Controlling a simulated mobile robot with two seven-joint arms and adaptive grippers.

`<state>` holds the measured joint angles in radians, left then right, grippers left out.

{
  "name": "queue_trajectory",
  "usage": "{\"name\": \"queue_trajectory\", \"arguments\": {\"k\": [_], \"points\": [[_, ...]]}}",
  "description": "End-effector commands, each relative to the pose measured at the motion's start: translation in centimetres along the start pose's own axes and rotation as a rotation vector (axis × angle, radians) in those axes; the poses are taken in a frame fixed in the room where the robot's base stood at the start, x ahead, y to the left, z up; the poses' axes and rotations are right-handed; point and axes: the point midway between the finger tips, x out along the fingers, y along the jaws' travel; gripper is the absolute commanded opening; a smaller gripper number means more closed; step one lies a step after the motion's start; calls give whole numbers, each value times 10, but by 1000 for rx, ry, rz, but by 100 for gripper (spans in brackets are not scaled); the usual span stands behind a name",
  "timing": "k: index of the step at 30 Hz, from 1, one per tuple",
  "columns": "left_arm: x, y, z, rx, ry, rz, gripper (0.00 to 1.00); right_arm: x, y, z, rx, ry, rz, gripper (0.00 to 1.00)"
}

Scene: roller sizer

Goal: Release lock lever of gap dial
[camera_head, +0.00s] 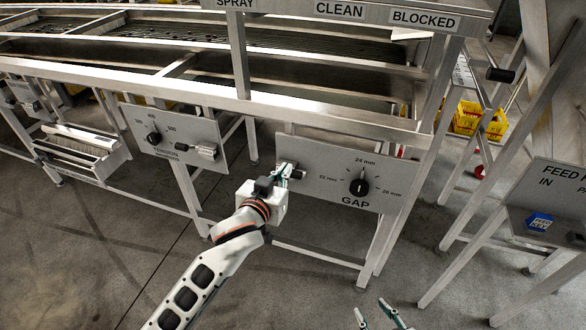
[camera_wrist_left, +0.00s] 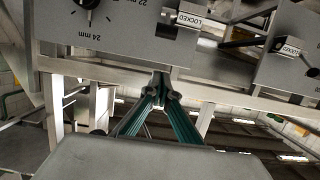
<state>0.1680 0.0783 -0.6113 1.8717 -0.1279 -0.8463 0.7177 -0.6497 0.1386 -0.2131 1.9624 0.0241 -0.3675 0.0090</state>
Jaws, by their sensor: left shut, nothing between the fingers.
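The gap panel (camera_head: 325,199) carries a black dial (camera_head: 358,187) with mm marks, its pointer up near 24 mm. The gap dial's lock lever (camera_head: 298,174) sits left of the dial, partly hidden by my left gripper (camera_head: 283,172). The left wrist view shows the panel upside down, with the lever's plate (camera_wrist_left: 190,19) reading LOCKED and part of the dial (camera_wrist_left: 90,4) at the top edge. My left gripper's green fingers (camera_wrist_left: 162,78) are shut and empty, their tips below the lever in that picture. My right gripper (camera_head: 370,306) is open and empty at the bottom edge.
A second dial panel (camera_head: 172,137) with its own lock lever stands to the left; its lever also reads LOCKED in the wrist view (camera_wrist_left: 290,47). Steel legs and rails frame the panels. Yellow crates (camera_head: 480,121) stand behind.

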Motion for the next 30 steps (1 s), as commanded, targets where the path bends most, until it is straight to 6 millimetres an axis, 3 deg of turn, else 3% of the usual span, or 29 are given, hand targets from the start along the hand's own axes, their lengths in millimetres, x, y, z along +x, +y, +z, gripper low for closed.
{"name": "queue_trajectory", "arguments": {"k": [8,22,24,30], "points": [[19,0,0,1,1,0,0,1,-1,2,1,-1,0,40],[102,0,0,3,0,-1,0,6,-2,10,1,-3,0,40],[96,0,15,2,-4,0,0,6,-2,10,1,-3,0,40],[89,0,33,1,-1,0,0,6,-1,10,-1,-2,0,40]]}}
